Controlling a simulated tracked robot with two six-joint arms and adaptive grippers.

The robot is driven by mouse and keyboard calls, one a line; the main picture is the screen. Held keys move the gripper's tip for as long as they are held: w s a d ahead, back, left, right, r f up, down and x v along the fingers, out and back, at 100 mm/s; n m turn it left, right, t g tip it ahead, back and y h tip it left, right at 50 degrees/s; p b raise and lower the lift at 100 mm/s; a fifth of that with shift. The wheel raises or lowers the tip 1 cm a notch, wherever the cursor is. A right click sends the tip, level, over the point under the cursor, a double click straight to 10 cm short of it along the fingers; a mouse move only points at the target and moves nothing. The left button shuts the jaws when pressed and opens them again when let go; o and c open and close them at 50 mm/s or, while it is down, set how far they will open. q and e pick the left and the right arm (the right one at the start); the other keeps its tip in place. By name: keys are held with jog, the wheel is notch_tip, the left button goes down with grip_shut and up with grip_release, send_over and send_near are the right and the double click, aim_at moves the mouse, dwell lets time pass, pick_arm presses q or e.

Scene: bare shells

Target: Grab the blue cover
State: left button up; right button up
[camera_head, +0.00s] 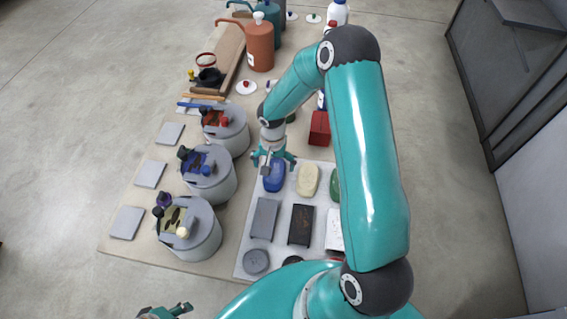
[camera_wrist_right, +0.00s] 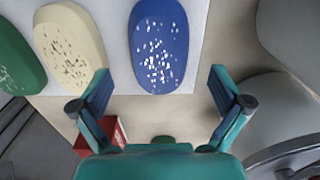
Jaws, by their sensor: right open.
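The blue cover (camera_head: 274,178) is an oval shell at the upper left corner of a pale board (camera_head: 240,262). In the right wrist view the blue cover (camera_wrist_right: 159,45) has white specks on its top. My right gripper (camera_head: 273,162) is open and empty at the cover's far end. In the wrist view its fingers (camera_wrist_right: 160,84) are spread wide, with the cover lying beyond them, apart from both. My left gripper (camera_head: 168,312) shows only partly at the bottom edge, far from the cover; its jaws are unclear.
A cream shell (camera_head: 308,180) and a green shell (camera_head: 335,185) lie right of the cover. Grey pots (camera_head: 208,175) line the left. A red box (camera_head: 319,128) stands beyond the board. My right arm hides part of the table's right side.

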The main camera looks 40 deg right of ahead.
aim_at(274, 171)
jog(key=f, duration=0.1)
jog(key=f+b, duration=0.1)
jog(key=f, duration=0.1)
jog(key=shift+s+a, duration=0.1)
jog(key=shift+s, duration=0.1)
jog(key=shift+w+f, duration=0.1)
jog(key=shift+f, duration=0.25)
jog(key=shift+r, duration=0.1)
jog(key=shift+c, duration=0.3)
jog(key=c, duration=1.2)
jog(key=shift+r, duration=0.15)
